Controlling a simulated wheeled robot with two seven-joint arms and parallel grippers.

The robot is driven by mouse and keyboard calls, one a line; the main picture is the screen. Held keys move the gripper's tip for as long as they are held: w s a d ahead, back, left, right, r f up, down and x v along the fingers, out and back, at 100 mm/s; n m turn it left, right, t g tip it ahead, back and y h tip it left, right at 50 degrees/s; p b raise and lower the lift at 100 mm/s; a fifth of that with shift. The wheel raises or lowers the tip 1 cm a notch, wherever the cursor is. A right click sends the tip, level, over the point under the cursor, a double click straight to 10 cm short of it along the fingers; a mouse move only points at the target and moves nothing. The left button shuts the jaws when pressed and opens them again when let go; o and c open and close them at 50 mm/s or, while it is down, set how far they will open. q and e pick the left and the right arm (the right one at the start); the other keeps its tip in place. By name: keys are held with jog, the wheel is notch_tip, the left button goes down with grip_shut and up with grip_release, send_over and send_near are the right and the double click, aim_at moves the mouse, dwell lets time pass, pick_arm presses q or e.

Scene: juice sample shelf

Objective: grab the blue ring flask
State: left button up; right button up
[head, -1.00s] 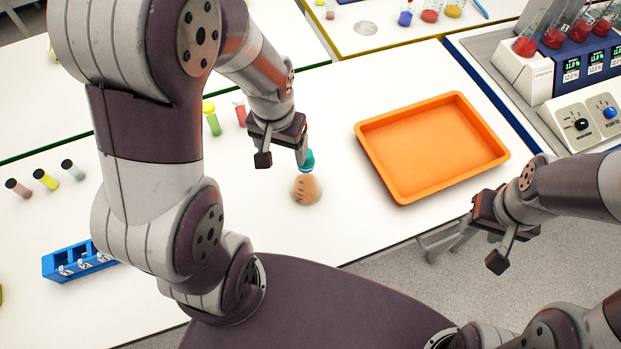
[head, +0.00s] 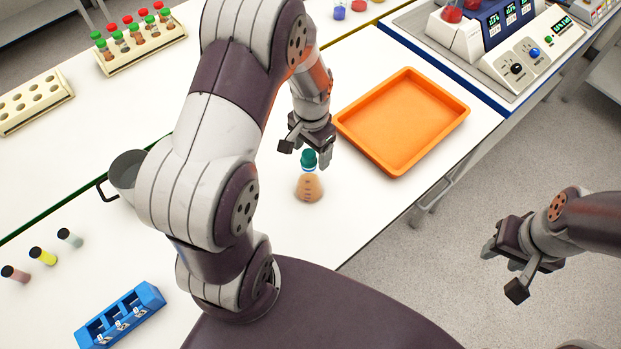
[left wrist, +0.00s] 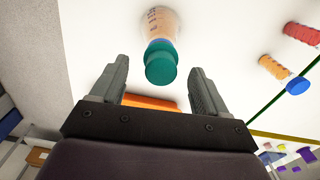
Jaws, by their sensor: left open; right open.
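The flask (head: 309,189) is a small conical one with orange-brown contents, a teal stopper and a blue ring at its neck. It stands upright on the white table, left of the orange tray. My left gripper (head: 306,154) is open at the height of the stopper, close to it. In the left wrist view the flask (left wrist: 158,22) lies past the fingertips, and its stopper lies between the line of the two open fingers (left wrist: 159,68). I cannot tell whether a finger touches it. My right gripper (head: 502,270) is open and empty, over the floor at the right.
The orange tray (head: 404,165) lies right of the flask. A blue rack (head: 120,318) and several capped vials (head: 43,256) are at the left. A grey beaker (head: 126,170) stands partly behind my left arm. Instruments (head: 515,60) fill the back right. The table's front edge is near the flask.

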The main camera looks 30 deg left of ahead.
aim_at(308, 166)
pick_arm(q)
jog(key=shift+s+a+f+p, duration=0.15)
jog(key=shift+s+f+p, duration=0.5)
jog(key=shift+f+p, duration=0.3)
jog(key=f, duration=0.3)
jog(key=shift+w+f, duration=0.1)
jog(key=shift+w, duration=0.1)
jog(key=shift+w+f, duration=0.2)
jog(key=shift+f, duration=0.1)
jog(key=shift+s+r, duration=0.1)
jog(key=shift+s, duration=0.1)
jog(key=c, duration=1.1)
grip_shut()
jog(key=shift+w, duration=0.1)
